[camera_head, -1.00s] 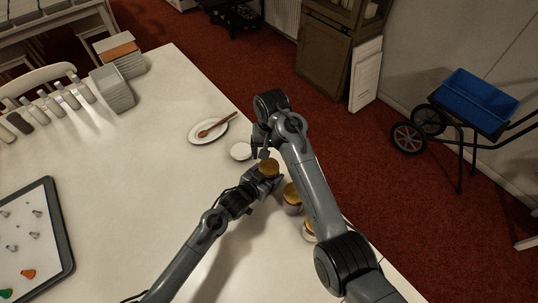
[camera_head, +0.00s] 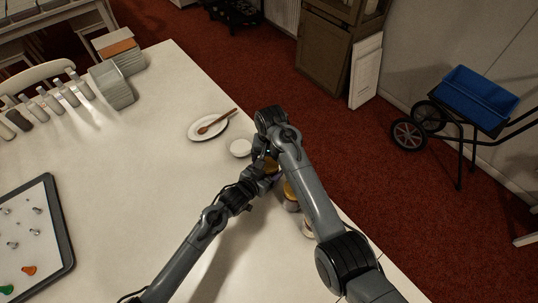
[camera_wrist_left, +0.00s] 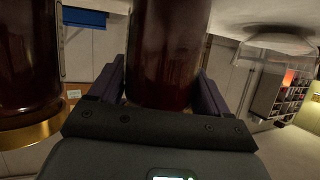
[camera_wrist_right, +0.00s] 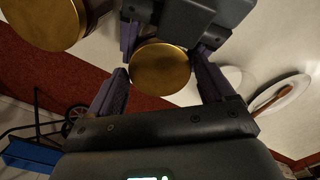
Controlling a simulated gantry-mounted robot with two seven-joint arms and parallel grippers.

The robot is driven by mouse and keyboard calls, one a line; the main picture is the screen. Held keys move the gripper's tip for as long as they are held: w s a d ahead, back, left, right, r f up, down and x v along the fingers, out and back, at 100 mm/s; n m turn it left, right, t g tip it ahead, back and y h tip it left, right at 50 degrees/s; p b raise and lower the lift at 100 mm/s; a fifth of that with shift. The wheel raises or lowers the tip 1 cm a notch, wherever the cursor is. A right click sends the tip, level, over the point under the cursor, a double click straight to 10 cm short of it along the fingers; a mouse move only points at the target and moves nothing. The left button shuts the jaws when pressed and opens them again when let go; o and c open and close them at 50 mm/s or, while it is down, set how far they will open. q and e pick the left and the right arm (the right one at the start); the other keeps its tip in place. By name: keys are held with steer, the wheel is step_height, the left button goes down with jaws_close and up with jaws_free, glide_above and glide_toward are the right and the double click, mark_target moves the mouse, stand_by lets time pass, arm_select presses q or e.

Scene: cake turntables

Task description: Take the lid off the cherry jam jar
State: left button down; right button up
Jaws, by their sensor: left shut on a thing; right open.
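The jam jar (camera_wrist_left: 168,50), dark red, stands between the fingers of my left gripper (camera_head: 264,173), which is shut on its body. Its round gold lid (camera_wrist_right: 160,68) shows in the right wrist view and is on the jar. My right gripper (camera_wrist_right: 162,78) is open, with its fingers on either side of the lid; whether they touch it I cannot tell. In the head view the lid (camera_head: 272,166) is partly hidden by my right arm. The jar's label is not visible.
Other gold-lidded jars (camera_head: 291,196) stand close by under my right arm, near the table edge; one dark red jar (camera_wrist_left: 28,60) is beside the held one. The table's middle is clear.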

arm_select(q)
steer(key=shift+s+a+f, duration=0.1)
steer(key=shift+f, duration=0.25)
arm_select(e)
steer(key=shift+f, duration=0.1)
steer(key=c, duration=0.9)
steer(key=n, duration=0.3)
steer(key=o, duration=1.2)
steer(key=shift+c, duration=0.2)
step_height(320, 180, up, 3)
steer(key=shift+a+r, duration=0.15)
steer(key=shift+r, duration=0.7)
